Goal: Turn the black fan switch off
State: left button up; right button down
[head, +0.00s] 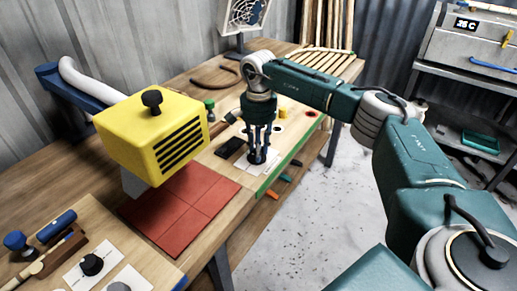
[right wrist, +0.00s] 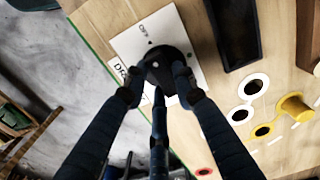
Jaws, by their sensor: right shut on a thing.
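The black fan switch (right wrist: 166,66) is a round knob on a white plate (right wrist: 188,38) marked OFF, with a partly hidden label beside it. My right gripper (right wrist: 160,84) is shut on it, its fingers around the knob in the right wrist view. In the head view my right gripper (head: 258,157) points down onto the plate at the board's front edge, and its fingers largely hide the knob. The fan (head: 242,15) stands at the back of the bench in a white frame. My left gripper is not in view.
Another black knob (head: 92,264) sits on a card at lower left. Rattan poles (head: 318,62) lie behind.

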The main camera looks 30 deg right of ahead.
jog(key=c, duration=1.4)
grip_release()
notch_tip(320, 180, up, 12)
jog(key=shift+r, duration=0.1)
